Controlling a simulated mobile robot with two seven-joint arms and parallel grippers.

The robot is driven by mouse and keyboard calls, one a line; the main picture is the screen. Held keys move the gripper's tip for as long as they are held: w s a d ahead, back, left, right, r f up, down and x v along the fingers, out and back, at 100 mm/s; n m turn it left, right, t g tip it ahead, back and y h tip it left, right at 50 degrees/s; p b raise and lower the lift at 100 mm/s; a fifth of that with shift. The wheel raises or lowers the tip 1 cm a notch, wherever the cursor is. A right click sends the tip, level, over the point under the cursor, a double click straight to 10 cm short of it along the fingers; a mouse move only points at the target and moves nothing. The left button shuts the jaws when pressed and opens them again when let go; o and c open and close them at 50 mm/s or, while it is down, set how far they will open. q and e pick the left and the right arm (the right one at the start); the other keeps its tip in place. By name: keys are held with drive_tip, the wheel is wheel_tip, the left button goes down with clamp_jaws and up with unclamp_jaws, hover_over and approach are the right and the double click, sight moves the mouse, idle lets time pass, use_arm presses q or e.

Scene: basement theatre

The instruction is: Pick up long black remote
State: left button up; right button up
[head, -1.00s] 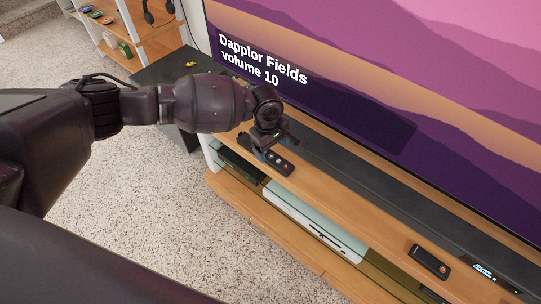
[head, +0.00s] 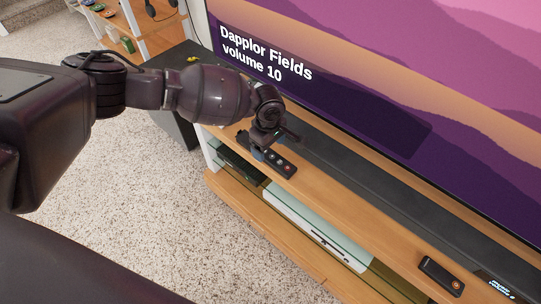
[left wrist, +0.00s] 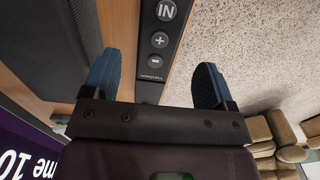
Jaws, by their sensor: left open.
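The long black remote (head: 282,164) lies on the wooden top of the TV stand, partly hidden by my left gripper in the head view. In the left wrist view the remote (left wrist: 160,40) runs lengthwise between the two blue fingertips, with plus, minus and IN buttons showing. My left gripper (head: 260,151) is just over the remote's far-left end. Its jaws (left wrist: 156,75) are open, one finger on each side of the remote with a gap to both. My right gripper is not in view.
A shorter black remote (head: 441,275) lies farther right on the stand. A long dark soundbar (head: 370,185) runs behind the remotes, below the large TV screen (head: 370,90). A white console (head: 315,228) sits on the shelf below. Carpet (head: 130,225) lies in front.

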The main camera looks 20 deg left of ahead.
sight(269, 155)
use_arm(q)
wheel_tip(269, 155, down, 4)
drive_tip(key=shift+f+b, duration=0.1)
drive_tip(key=shift+b, duration=0.55)
drive_tip(key=shift+w, duration=0.1)
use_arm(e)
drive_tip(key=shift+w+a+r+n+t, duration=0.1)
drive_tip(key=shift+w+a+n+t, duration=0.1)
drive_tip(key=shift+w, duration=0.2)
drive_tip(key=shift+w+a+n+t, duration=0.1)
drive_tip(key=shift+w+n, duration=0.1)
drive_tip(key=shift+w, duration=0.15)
use_arm(q)
drive_tip(key=shift+c, duration=0.2)
drive_tip(key=c, duration=1)
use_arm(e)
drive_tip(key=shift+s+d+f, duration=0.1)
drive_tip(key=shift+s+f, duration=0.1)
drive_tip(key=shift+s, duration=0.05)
